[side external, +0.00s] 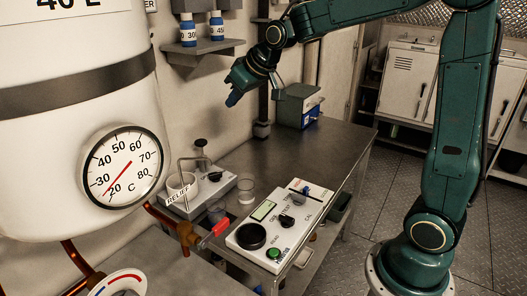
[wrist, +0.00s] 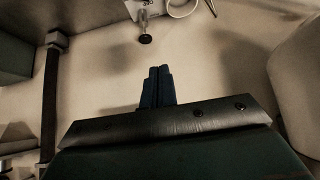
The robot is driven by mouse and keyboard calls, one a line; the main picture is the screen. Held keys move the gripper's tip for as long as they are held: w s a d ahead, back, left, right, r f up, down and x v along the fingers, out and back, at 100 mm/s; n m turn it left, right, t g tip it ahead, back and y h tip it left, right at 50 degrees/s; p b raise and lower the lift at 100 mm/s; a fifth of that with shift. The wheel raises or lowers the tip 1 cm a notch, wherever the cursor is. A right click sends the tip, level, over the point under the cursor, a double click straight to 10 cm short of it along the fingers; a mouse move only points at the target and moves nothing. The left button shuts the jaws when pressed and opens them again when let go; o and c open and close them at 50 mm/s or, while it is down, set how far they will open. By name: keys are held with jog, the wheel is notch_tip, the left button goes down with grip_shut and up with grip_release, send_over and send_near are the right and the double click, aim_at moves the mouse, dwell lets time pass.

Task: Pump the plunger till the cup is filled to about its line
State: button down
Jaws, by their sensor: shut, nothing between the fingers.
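A dark-topped plunger (side external: 201,143) rises from the unit, well clear of my gripper. Fill line and liquid level are too small to tell.
A large white tank with a dial gauge (side external: 124,168) and a red-handled valve (side external: 214,231) fills the left foreground. A white control box (side external: 275,225) stands on the bench front. A grey-blue box (side external: 298,106) is at the back. The bench's right side (side external: 320,150) is clear.

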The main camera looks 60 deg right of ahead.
jog(key=w+d+f, duration=0.2)
jog(key=w+f, duration=0.1)
jog(key=w, duration=0.3)
jog(key=w+d+f+t, duration=0.1)
jog(key=w+d+f, duration=0.2)
jog(key=w, duration=0.3)
jog(key=shift+d+f, duration=0.15)
jog(key=shift+f, duration=0.1)
jog(key=shift+f, duration=0.1)
send_over(205, 144)
jog(key=f, duration=0.7)
jog(key=shift+w+d, duration=0.1)
jog(key=shift+w, duration=0.25)
notch_tip(205, 144, down, 3)
jog(key=shift+r, duration=0.1)
jog(key=shift+f, duration=0.6)
jog(key=shift+s+f, duration=0.1)
jog(key=shift+f, duration=1.9)
